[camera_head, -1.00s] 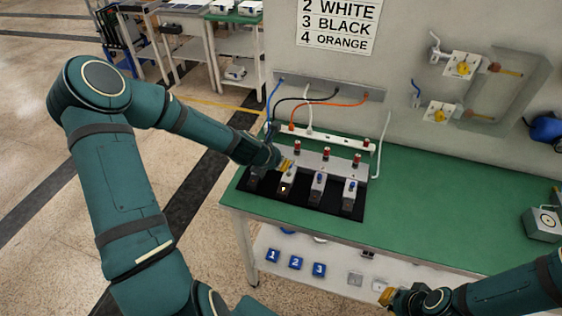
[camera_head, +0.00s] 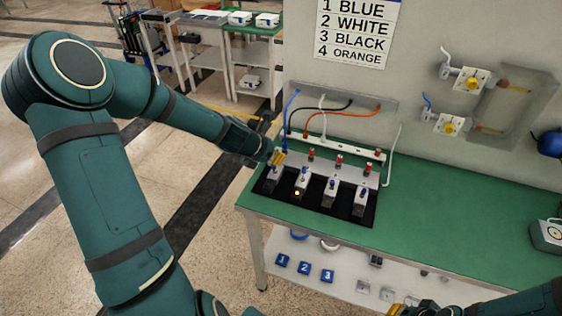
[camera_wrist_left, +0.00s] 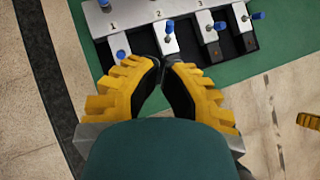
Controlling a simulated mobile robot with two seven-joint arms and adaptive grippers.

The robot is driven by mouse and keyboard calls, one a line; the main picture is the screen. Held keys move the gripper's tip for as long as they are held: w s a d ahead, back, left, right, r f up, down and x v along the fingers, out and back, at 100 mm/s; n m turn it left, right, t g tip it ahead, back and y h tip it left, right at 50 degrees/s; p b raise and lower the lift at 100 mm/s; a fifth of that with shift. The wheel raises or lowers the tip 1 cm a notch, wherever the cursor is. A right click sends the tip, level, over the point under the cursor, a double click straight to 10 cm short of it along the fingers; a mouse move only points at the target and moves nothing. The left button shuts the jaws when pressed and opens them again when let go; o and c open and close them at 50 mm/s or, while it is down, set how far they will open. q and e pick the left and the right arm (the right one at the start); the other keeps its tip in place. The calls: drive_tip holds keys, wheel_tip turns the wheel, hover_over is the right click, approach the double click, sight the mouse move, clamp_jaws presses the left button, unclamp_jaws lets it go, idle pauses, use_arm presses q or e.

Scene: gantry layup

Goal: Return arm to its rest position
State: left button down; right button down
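My left arm (camera_head: 100,170) reaches in from the left over the green bench. Its yellow gripper (camera_head: 278,158) is just above the leftmost switch block of the black-based fixture (camera_head: 325,215). In the left wrist view the left gripper (camera_wrist_left: 161,63) has its dark fingertips together, with nothing seen between them. The fixture's blue-tipped levers (camera_wrist_left: 169,27) stand beyond the fingertips, and the plate is numbered 1, 2, 3. My right gripper (camera_head: 402,308) is at the bottom edge of the head view, mostly cut off, so its opening is hidden.
Blue, white, black and orange cables (camera_head: 358,117) hang above the fixture. A wall sign (camera_head: 357,32) lists four colours. Blue numbered tiles (camera_head: 304,267) lie on the lower shelf (camera_head: 345,280).

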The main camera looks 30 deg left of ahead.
use_arm(q)
drive_tip(key=shift+s+a+r, duration=0.1)
drive_tip(key=shift+a+r, duration=0.05)
drive_tip(key=shift+r, duration=0.3)
idle(0.3)
drive_tip(key=s+d+f+m+g+b, duration=0.1)
drive_tip(key=d+f+m, duration=0.4)
drive_tip(key=s+d+f+m+g+h+b, duration=0.1)
drive_tip(key=s+d+f+m, duration=0.1)
drive_tip(key=d+f+m, duration=0.3)
drive_tip(key=s+d+f+m+g+b, duration=0.1)
drive_tip(key=s+d+f+m, duration=0.1)
drive_tip(key=d+f+m, duration=0.3)
drive_tip(key=shift+d+f, duration=0.3)
drive_tip(key=shift+f, duration=0.05)
drive_tip(key=s+d+f+m+g+b, duration=0.3)
drive_tip(key=s+d+f+m, duration=0.7)
drive_tip(key=m, duration=0.6)
drive_tip(key=shift+s+d+m+h, duration=0.15)
drive_tip(key=shift+s+m+h, duration=0.15)
drive_tip(key=shift+s+m, duration=0.1)
idle(0.4)
